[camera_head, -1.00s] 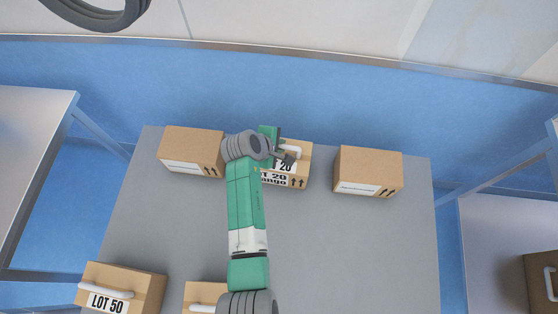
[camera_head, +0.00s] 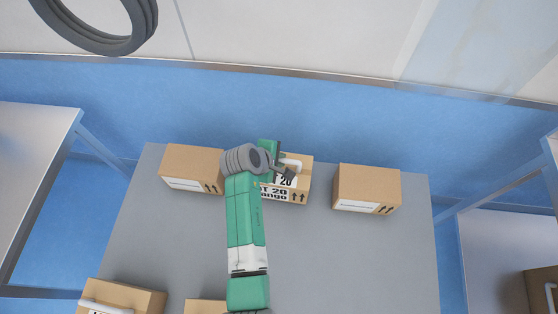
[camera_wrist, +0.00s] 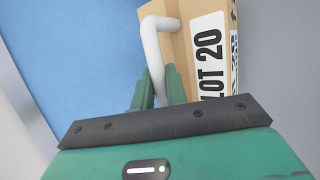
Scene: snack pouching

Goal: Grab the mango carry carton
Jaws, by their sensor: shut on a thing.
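The mango carry carton (camera_head: 300,186) is a brown box with a white label, partly readable as "LOT 20" and "ango", and a white handle on top. It stands at the back middle of the grey table, partly hidden by my arm. My gripper (camera_head: 285,170) is over its top. In the wrist view the carton (camera_wrist: 200,15) fills the upper right, and my green gripper fingers (camera_wrist: 158,90) are shut on its white handle (camera_wrist: 152,50).
Plain brown cartons stand left (camera_head: 192,165) and right (camera_head: 367,187) of it on the grey table (camera_head: 340,250). Two more cartons (camera_head: 120,297) (camera_head: 205,307) are at the front left. The table's middle right is clear. Metal tables stand at both sides.

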